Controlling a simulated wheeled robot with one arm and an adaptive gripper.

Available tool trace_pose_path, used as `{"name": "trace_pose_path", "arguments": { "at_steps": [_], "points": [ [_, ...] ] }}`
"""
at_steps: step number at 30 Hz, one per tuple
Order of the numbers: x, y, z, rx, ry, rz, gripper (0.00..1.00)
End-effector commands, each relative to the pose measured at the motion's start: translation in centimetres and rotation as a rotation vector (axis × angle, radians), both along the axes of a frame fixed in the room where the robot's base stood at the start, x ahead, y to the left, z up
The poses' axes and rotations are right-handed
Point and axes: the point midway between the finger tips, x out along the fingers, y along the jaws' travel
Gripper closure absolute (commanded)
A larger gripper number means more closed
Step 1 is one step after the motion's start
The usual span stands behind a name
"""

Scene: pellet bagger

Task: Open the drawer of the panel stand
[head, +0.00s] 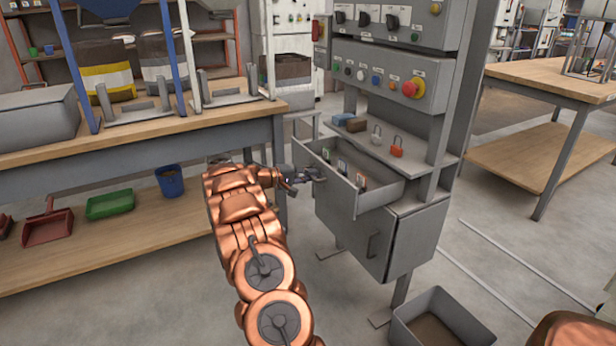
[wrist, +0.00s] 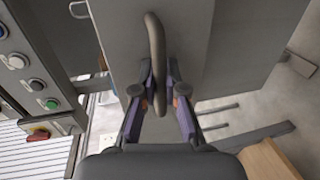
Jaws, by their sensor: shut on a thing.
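The grey drawer (head: 338,198) of the panel stand (head: 432,148) is pulled out, with its inside open to view. Several small tagged items (head: 343,167) stand in it. My gripper (head: 312,175) is at the drawer's front face and shut on its handle. In the wrist view the dark bar handle (wrist: 156,45) runs between the two fingers of my gripper (wrist: 158,95), against the grey drawer front (wrist: 215,45). In the head view the handle is mostly hidden by the gripper.
A shelf above the drawer holds a red padlock (head: 397,150), a grey padlock (head: 376,137) and small blocks (head: 343,118). A closed cabinet door (head: 372,245) is below. A grey bin (head: 475,325) stands on the floor. A workbench (head: 150,133) is close on the left.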

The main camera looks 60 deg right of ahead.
Motion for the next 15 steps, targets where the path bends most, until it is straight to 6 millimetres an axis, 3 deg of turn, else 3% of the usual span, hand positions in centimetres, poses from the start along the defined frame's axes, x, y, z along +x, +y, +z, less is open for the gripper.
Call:
{"name": "trace_pose_path", "arguments": {
  "at_steps": [8,15],
  "points": [
    [0.11,0.12,-0.03,0.000,0.000,0.001,0.63],
    [0.11,0.10,-0.01,0.000,0.000,0.001,0.63]
  ]
}}
